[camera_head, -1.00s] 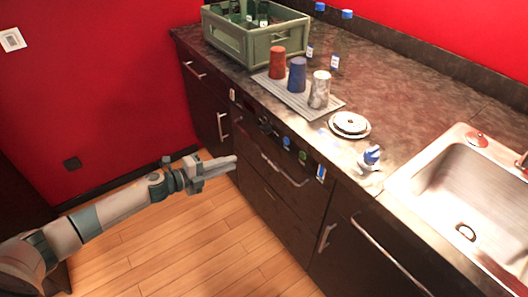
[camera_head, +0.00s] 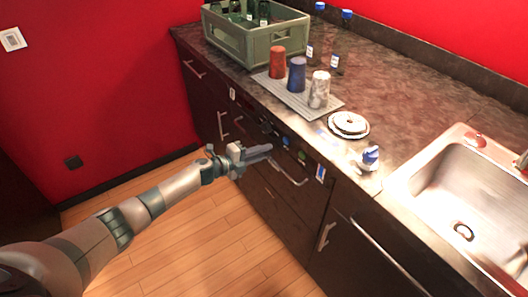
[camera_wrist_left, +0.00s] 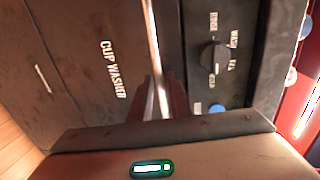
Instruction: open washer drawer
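The dark cup washer drawer front (camera_wrist_left: 85,60) carries the label "CUP WASHER" in the left wrist view. Its long silver handle (camera_wrist_left: 153,40) runs up and down that view. In the head view the handle (camera_head: 287,175) is on the cabinet front under the counter. My left gripper (camera_head: 266,150) reaches the handle's left end there. In the wrist view its fingers (camera_wrist_left: 160,90) appear apart, one on each side of the handle's line; contact is not clear. My right gripper is not in view.
A control panel with a black knob (camera_wrist_left: 213,56) and a blue button (camera_wrist_left: 217,108) adjoins the drawer front. On the counter are a green crate (camera_head: 256,42), several cups on a ribbed tray (camera_head: 285,95), saucers (camera_head: 348,124) and a sink (camera_head: 470,185). The wooden floor (camera_head: 205,245) is clear.

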